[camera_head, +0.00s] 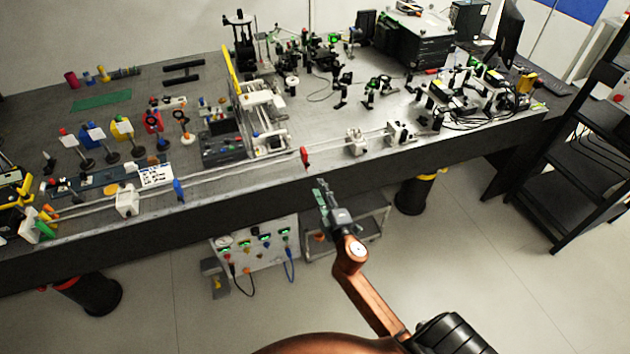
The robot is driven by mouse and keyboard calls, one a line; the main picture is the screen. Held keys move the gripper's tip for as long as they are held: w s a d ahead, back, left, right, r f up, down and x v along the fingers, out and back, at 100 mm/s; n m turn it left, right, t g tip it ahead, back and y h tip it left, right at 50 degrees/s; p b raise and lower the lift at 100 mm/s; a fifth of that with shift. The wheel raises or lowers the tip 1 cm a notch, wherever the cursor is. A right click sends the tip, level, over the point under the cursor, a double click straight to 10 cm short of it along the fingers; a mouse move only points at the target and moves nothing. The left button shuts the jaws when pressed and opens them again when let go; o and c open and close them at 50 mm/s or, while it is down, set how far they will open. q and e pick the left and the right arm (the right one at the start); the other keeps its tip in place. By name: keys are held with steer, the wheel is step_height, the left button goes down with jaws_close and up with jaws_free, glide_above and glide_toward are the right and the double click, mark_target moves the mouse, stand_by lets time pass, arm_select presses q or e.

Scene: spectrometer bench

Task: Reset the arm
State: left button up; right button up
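My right arm comes up from the bottom of the head view. Its gripper (322,188) hangs in front of the long bench (220,215), near its front edge and just below a small red part (305,156) on the rail. The gripper appears apart from the red part. I see nothing held in it, but its fingers are too small and dark to tell whether they are open or shut. My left gripper is not in view.
White rail mounts (127,200) and a blue part (179,189) stand along the bench front. Optics crowd the bench top. A control panel (258,252) sits below, with a black shelf rack (575,160) at right. The floor at lower right is clear.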

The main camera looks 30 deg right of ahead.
steer(key=shift+s+a, duration=0.15)
steer(key=shift+s, duration=0.5)
